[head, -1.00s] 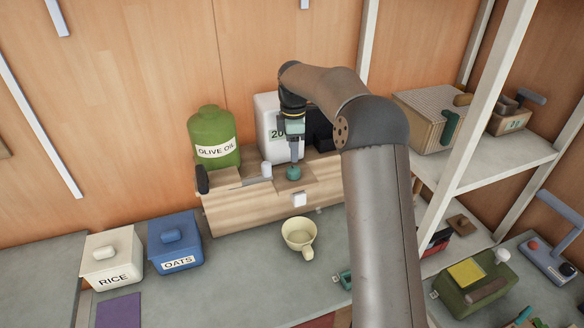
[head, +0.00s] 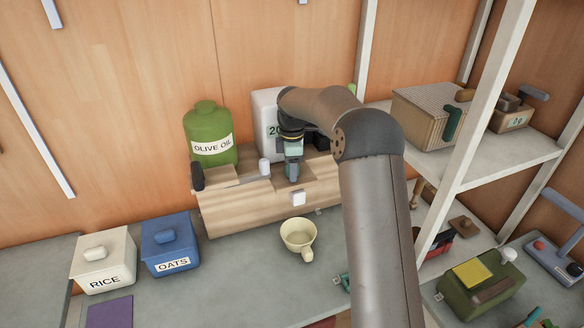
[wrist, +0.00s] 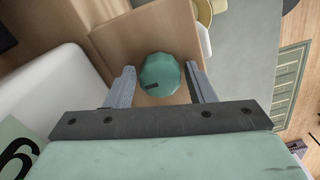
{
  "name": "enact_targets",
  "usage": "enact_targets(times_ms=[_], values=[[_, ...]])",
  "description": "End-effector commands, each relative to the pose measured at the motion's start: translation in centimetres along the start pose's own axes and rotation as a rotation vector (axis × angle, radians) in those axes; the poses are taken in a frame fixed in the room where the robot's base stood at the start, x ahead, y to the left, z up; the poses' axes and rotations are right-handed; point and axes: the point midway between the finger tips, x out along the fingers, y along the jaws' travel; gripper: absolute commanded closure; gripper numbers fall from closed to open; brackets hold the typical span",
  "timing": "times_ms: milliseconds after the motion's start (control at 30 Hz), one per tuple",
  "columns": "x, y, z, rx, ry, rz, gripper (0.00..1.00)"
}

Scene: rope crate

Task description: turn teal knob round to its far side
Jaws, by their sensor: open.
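The teal knob (wrist: 160,74) is a round, faceted knob with a dark mark on its face, on a wooden surface in the wrist view. In the head view my gripper hides it on top of the wooden box (head: 240,206). My gripper (wrist: 160,82) is open, with one finger on each side of the knob and a gap visible at both sides. In the head view my gripper (head: 292,178) points down at the box top.
A green olive oil jar (head: 209,135) and a white container (head: 264,108) stand behind the box. A cream cup (head: 298,236) sits in front. Blue oats (head: 170,246) and white rice (head: 103,262) bins stand left. A shelf post (head: 485,110) rises right.

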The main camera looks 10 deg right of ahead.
Motion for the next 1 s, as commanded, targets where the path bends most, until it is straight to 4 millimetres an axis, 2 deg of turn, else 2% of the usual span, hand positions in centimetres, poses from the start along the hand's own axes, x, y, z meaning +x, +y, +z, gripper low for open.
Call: enact_targets(times_ms=[33,167,200,367,600,700,1000], values=[[0.00,0.00,0.00,0.000,0.000,0.000,0.56],[0.00,0.00,0.00,0.000,0.000,0.000,0.93],[0.00,0.00,0.00,0.000,0.000,0.000,0.94],[-0.05,-0.01,-0.03,0.093,-0.002,0.000,0.94],[-0.01,0.01,-0.02,0.528,-0.002,0.001,0.94],[0.05,0.00,-0.07,0.628,0.000,0.000,0.94],[0.13,-0.01,-0.01,0.658,0.000,0.000,0.94]])
